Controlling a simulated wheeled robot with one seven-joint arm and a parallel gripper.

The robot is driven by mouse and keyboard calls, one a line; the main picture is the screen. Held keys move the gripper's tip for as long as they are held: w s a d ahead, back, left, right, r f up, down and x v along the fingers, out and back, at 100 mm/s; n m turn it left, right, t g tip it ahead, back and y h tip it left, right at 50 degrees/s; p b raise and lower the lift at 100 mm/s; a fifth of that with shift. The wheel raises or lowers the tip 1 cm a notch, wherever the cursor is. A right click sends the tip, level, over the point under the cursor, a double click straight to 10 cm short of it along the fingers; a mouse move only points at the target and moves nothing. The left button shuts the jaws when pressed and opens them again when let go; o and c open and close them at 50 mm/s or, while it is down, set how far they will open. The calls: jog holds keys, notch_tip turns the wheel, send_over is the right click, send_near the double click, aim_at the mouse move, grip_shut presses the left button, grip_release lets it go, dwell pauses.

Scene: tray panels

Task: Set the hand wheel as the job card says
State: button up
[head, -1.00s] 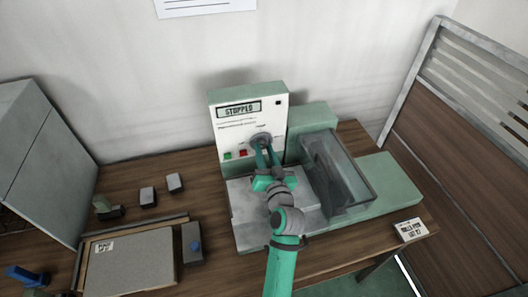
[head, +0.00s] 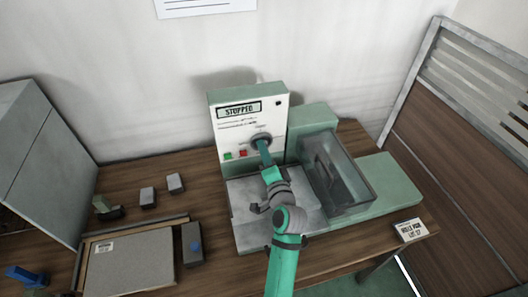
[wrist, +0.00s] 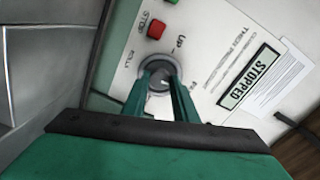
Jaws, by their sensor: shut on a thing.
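The hand wheel (head: 262,140) is a round grey knob on the white front panel (head: 229,135) of the green machine. My gripper (wrist: 161,85) is shut on the hand wheel, one finger on each side of it in the wrist view. In the head view my arm comes up from below and hides part of the wheel. The panel's display (head: 239,111) reads STOPPED. A paper sheet (head: 205,7) with lines on the back wall may be the job card; its text is cut off and unreadable.
Green (head: 227,156) and red (head: 243,153) buttons sit left of the wheel. A clear-sided cover (head: 345,178) stands close to the right of my arm. A board (head: 125,262) and small blocks (head: 175,183) lie on the table at left.

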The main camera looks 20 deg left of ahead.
jog(key=shift+m, duration=0.8)
jog(key=shift+d, duration=0.1)
jog(key=o, duration=1.1)
jog(key=shift+s, duration=0.1)
jog(key=shift+s, duration=0.1)
jog(key=v, duration=1)
jog(key=shift+s+d, duration=0.2)
jog(key=shift+s, duration=0.1)
jog(key=shift+w, duration=0.1)
